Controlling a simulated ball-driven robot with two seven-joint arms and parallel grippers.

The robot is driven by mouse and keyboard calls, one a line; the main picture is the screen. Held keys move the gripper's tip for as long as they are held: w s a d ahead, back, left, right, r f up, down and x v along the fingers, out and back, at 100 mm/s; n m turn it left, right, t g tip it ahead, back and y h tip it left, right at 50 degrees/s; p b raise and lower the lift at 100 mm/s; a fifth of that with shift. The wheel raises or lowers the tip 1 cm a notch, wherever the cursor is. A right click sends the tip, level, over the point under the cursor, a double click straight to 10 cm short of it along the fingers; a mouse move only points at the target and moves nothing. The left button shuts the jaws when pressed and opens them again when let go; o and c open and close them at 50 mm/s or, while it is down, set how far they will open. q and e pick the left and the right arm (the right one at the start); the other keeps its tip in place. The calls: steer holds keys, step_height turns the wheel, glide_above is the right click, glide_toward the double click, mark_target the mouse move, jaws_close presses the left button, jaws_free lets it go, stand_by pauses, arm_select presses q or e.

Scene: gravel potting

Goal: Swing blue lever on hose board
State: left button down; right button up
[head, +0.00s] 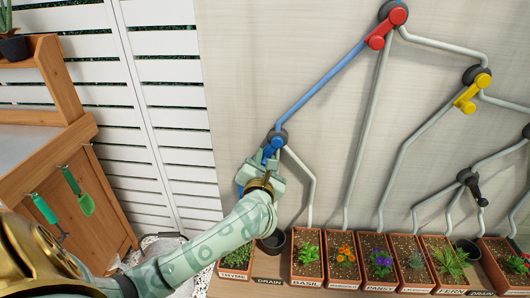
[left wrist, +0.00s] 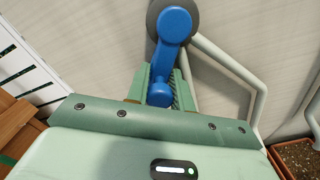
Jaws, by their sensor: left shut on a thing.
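The blue lever (head: 268,151) sits on a dark round hub (head: 279,138) on the hose board (head: 250,60), at the lower end of a blue pipe. In the left wrist view the lever (left wrist: 176,28) hangs down from its hub, and its lower knob lies between the fingers. My left gripper (head: 264,162) is shut on the lever in the head view; its fingers also show in the left wrist view (left wrist: 161,88). The gripper hides part of the lever in the head view. My right gripper is not in view.
A red lever (head: 386,30), a yellow lever (head: 470,92) and a black lever (head: 472,184) are on the board to the right. Planters such as basil (head: 307,258) line a shelf below. A wooden bench (head: 100,215) with green hand tools stands at left.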

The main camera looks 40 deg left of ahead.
arm_select(q)
steer(key=shift+s+a+r+m+p, duration=0.25)
steer(key=shift+m+p, duration=0.45)
steer(key=shift+p, duration=0.2)
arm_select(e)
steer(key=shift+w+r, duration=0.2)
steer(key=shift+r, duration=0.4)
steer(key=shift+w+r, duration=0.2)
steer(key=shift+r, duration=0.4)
arm_select(q)
steer(key=shift+f, duration=0.1)
steer(key=c, duration=1.2)
jaws_free()
steer(key=shift+c, duration=0.2)
steer(key=p+v, duration=0.2)
steer(key=v, duration=1.4)
steer(key=shift+d, duration=0.2)
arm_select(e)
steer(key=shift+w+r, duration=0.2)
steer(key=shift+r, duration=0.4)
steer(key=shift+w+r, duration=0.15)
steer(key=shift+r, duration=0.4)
